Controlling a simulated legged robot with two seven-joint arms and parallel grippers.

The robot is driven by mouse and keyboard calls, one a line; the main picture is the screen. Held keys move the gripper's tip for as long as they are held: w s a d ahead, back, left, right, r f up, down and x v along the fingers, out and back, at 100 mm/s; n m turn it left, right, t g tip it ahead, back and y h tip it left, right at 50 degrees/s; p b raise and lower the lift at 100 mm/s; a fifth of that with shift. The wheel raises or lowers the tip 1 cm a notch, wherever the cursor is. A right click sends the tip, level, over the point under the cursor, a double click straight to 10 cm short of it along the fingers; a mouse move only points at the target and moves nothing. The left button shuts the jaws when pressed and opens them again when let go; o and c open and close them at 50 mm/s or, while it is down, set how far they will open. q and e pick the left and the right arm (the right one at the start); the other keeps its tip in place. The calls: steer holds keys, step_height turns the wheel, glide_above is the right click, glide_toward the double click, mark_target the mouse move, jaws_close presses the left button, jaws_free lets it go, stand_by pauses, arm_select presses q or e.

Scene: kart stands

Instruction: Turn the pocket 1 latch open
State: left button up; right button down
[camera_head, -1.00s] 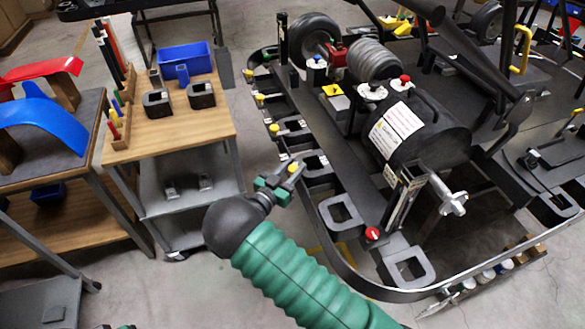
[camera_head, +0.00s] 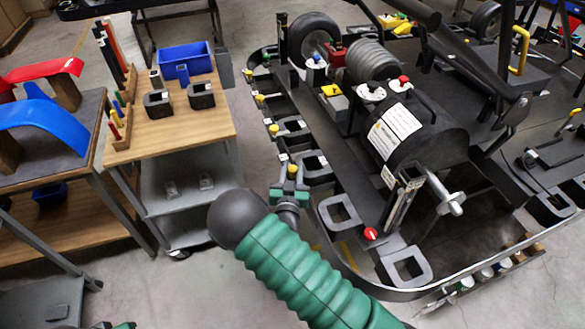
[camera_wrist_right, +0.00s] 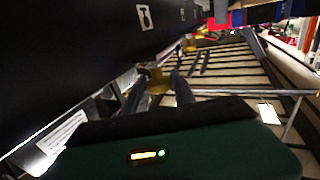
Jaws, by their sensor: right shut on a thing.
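My right gripper (camera_head: 288,182) is at the near left rim of the kart stand, with its fingers around a yellow-ended latch (camera_head: 292,170). In the right wrist view the yellow latch (camera_wrist_right: 158,78) sits between the two dark fingers (camera_wrist_right: 157,92), which are shut on it. The gripper and wrist hide part of the latch, so its exact angle is unclear. A dark square pocket (camera_head: 317,162) lies just right of the latch. A small green and black part of my left arm (camera_head: 122,325) shows at the bottom edge; its fingers cannot be made out.
More yellow-ended latches (camera_head: 273,130) line the rim farther back. A wooden-topped cart (camera_head: 190,120) with a blue bin (camera_head: 185,58) stands left, with bare floor between.

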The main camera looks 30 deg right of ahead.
steer(key=shift+a+f+n+t+y, duration=0.1)
steer(key=shift+f+n+t+y, duration=0.05)
steer(key=shift+n+t+y, duration=0.15)
steer(key=c, duration=1.1)
jaws_free()
steer(key=shift+w, duration=0.1)
